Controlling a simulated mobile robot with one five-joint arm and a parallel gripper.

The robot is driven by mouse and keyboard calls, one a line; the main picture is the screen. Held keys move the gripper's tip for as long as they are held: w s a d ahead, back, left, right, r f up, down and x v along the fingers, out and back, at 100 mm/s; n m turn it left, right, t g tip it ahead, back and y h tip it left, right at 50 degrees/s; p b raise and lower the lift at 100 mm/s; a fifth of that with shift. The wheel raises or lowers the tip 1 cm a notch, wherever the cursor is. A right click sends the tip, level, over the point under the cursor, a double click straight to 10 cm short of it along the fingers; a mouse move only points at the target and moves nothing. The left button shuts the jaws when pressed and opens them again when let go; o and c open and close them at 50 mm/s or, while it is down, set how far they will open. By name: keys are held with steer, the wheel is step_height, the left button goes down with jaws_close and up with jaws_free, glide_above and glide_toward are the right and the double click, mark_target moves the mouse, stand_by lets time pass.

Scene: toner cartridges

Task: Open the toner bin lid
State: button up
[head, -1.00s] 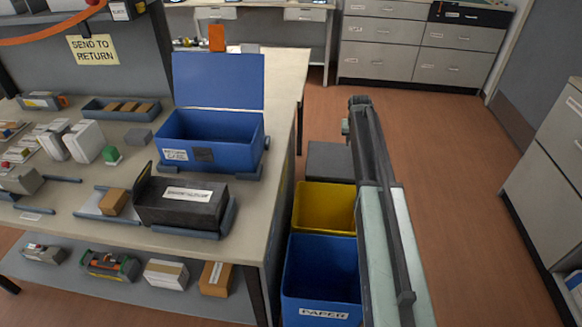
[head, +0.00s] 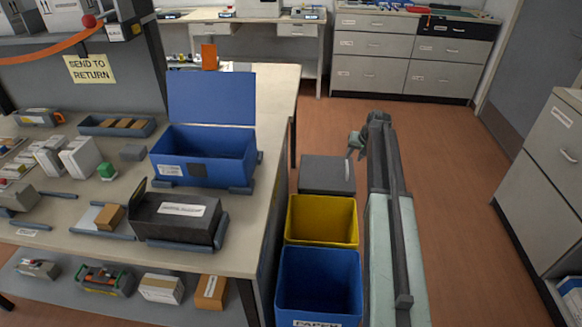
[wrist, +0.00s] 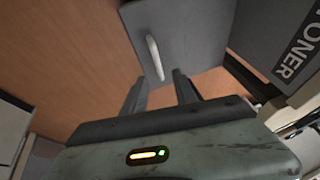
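The toner bin is grey, with a flat grey lid (head: 327,174) that lies shut behind the yellow bin in the head view. A pale upright handle (head: 348,164) stands near the lid's right edge. In the wrist view the lid (wrist: 188,30), its white bar handle (wrist: 154,58) and a dark panel lettered TONER (wrist: 285,45) show. My gripper (wrist: 159,76) is open and empty, its two dark fingers pointing towards the handle, which appears in line with the gap between them. In the head view my gripper (head: 356,142) is partly hidden by my arm, above the bin's far right side.
A yellow bin (head: 321,213) and a blue paper bin (head: 318,285) stand open in front of the toner bin. A workbench (head: 262,180) with a blue open box (head: 205,160) is on the left. Floor (head: 450,190) is clear on the right.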

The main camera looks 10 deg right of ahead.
steer(key=s+a+r+n+p, duration=0.1)
steer(key=a+r+p, duration=0.2)
steer(key=a, duration=0.5)
steer(key=a+r+n+p, duration=0.1)
steer(key=a+r+p, duration=0.2)
steer(key=a, duration=0.6)
steer(key=s+a+r+n+g+p, duration=0.1)
steer(key=s+a+r+p, duration=0.1)
steer(key=s+a, duration=0.5)
steer(key=s+a+r+n+g+p, duration=0.1)
steer(key=s+a+r+g+p, duration=0.1)
steer(key=s+a+p, duration=0.2)
steer(key=s+a, duration=0.3)
steer(key=s, duration=0.4)
steer(key=shift+r, duration=0.4)
